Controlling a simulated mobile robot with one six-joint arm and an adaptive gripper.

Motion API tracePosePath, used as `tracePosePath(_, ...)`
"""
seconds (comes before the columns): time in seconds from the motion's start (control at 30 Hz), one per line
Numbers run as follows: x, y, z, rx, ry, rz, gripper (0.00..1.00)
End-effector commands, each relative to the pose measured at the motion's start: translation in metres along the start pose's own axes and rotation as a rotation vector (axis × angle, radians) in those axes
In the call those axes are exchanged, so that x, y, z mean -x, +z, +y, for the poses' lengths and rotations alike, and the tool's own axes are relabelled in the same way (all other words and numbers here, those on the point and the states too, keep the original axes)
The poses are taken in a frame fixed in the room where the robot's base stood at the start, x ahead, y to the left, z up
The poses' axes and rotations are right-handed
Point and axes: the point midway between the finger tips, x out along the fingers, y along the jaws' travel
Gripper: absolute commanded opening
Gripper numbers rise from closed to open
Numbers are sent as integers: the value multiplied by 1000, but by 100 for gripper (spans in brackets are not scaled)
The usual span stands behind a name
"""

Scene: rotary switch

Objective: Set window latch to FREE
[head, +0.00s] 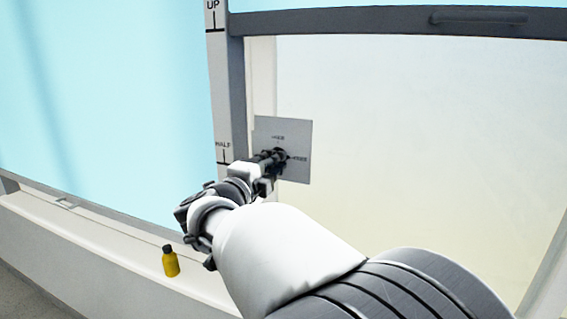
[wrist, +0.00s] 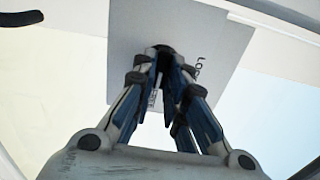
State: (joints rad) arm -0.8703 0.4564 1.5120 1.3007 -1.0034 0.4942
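The latch panel is a square grey plate (head: 298,125) on the window frame, and it fills the middle of the wrist view (wrist: 218,38). It has one small label above the knob and one to its right in the head view; these are too small to read surely. In the wrist view, a partly hidden label starts with "LO". The dark latch knob (wrist: 162,48) is mostly hidden by my fingers. My gripper (head: 279,156) is at the knob, its fingers drawn together on it in the wrist view (wrist: 165,62). The knob's pointing direction is hidden.
A white strip (head: 222,100) left of the panel is marked UP and HALF. A dark bar handle (head: 478,20) is on the upper rail. A yellow bottle with a black cap (head: 170,262) stands on the sill at lower left. Pale window panes surround the panel.

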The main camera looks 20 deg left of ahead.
Motion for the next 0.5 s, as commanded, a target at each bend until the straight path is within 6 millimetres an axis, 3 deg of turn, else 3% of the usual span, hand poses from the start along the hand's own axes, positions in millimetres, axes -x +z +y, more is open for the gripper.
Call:
tracePosePath(0.27, 0, 0, 0, 2, 0, 0, 32)
tracePosePath(0.5, 0, 0, 0, 2, -1, 0, 32)
